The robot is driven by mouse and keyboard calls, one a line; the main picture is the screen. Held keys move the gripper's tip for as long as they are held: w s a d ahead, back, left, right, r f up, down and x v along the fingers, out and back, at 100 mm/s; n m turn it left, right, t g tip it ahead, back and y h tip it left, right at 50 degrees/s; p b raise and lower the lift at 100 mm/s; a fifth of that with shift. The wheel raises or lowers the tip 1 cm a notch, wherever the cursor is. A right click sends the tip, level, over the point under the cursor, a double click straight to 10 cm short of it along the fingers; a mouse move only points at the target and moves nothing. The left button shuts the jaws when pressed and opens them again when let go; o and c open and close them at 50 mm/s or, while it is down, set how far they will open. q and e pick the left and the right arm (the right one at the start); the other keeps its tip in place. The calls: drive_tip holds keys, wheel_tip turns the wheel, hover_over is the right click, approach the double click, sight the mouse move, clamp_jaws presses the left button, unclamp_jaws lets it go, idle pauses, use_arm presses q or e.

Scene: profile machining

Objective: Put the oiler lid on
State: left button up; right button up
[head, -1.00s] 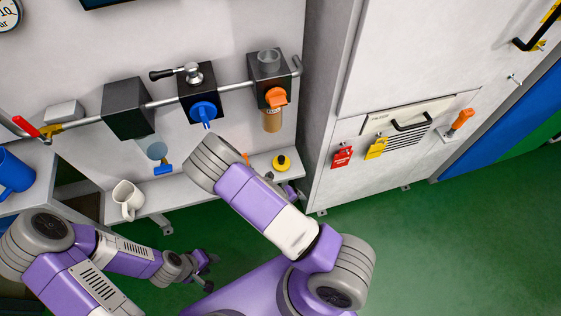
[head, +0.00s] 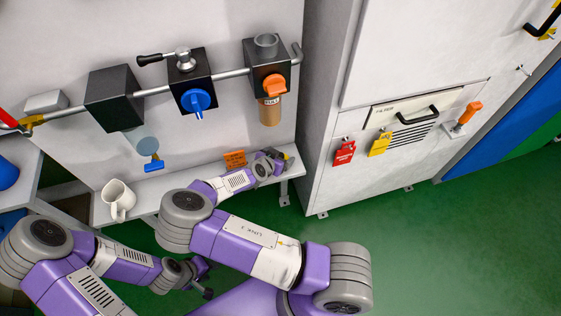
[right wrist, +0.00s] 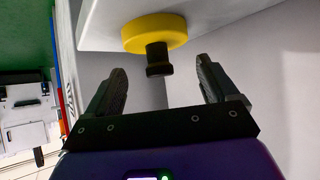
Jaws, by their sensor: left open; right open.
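The oiler lid, a yellow disc (right wrist: 152,31) with a black knob (right wrist: 158,60), rests on the pale shelf in the right wrist view. My right gripper (right wrist: 160,80) is open, its two fingers on either side of the knob's line, with the knob just beyond the tips and apparently untouched. In the head view my right gripper (head: 275,160) is at the shelf's right end and mostly hides the lid. The oiler (head: 266,68) is a black block on the pipe with an open grey cup on top. My left gripper (head: 202,279) is open and empty, low, above the floor.
A white mug (head: 119,199) stands on the shelf (head: 150,207) at left. An orange sign (head: 235,159) stands near my right gripper. Above are the pipe, a blue-handled valve (head: 197,101) and a filter bowl (head: 141,140). A grey cabinet (head: 330,120) borders the right.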

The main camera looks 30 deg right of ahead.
sight(282, 155)
drive_tip(key=b+x, duration=0.1)
drive_tip(key=x, duration=0.1)
drive_tip(key=shift+w+f, duration=0.1)
drive_tip(key=shift+f, duration=0.35)
drive_tip(key=shift+w+d+f, duration=0.2)
drive_tip(key=shift+d, duration=0.2)
clamp_jaws()
